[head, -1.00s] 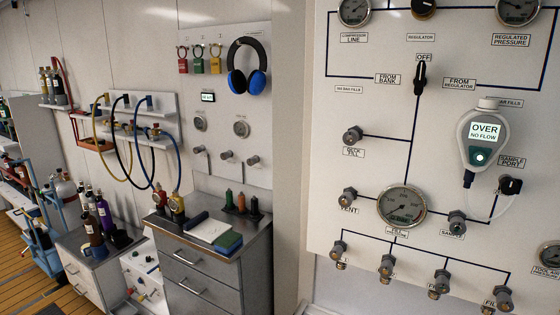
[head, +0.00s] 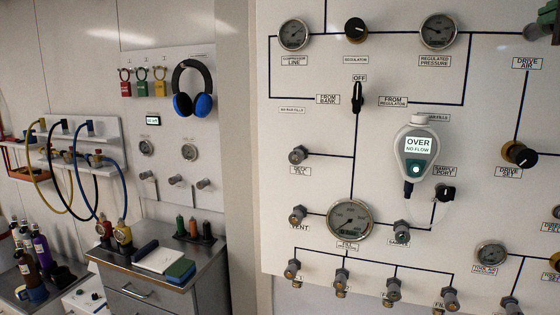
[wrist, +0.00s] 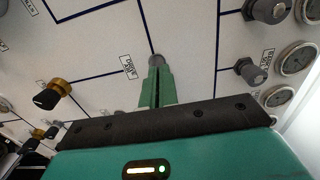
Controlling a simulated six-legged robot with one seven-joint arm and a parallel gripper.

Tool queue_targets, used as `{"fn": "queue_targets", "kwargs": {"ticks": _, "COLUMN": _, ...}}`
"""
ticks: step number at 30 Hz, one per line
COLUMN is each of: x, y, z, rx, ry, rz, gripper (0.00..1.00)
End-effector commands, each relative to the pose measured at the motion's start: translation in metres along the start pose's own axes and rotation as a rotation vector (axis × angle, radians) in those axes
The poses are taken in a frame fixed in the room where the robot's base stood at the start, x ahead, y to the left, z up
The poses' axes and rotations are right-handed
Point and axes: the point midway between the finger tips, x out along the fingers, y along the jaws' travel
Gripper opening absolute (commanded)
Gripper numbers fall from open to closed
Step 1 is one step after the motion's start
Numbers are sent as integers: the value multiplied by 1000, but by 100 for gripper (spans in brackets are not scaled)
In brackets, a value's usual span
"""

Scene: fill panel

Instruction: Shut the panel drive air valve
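The drive air valve (head: 532,32) is a grey knob at the upper right of the panel, just above the DRIVE AIR label (head: 526,63). It is partly cut off by the frame and a dark shape at the right edge. In the wrist view my gripper (wrist: 156,70) points at the panel, its green fingers close together with a narrow dark slit between them. A grey round knob end (wrist: 156,59) shows right at the fingertips. I cannot tell whether the fingers clasp it. The small label (wrist: 127,67) beside it is too blurred to read.
The brass and black DRIVE SET knob (head: 519,154) sits below the valve; a similar knob (wrist: 52,95) shows in the wrist view. Grey knobs (wrist: 267,10) and gauges (wrist: 297,58) stand at the right there. A handheld meter (head: 416,155) reads OVER, NO FLOW.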

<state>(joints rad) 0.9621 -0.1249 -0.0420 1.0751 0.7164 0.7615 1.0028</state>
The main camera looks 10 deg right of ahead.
Motion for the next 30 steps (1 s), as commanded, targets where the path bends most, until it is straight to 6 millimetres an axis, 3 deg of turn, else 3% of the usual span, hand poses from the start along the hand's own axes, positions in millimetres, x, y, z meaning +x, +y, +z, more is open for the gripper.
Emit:
{"fn": "queue_targets", "kwargs": {"ticks": 8, "x": 0, "y": 0, "z": -4, "rx": -1, "ry": 10, "rz": -1, "gripper": 0}}
{"fn": "queue_targets", "kwargs": {"ticks": 18, "x": -1, "y": -4, "z": 4, "rx": -1, "ry": 8, "rz": -2, "gripper": 0}}
{"fn": "queue_targets", "kwargs": {"ticks": 30, "x": -41, "y": -4, "z": 7, "rx": 0, "ry": 3, "rz": -3, "gripper": 0}}
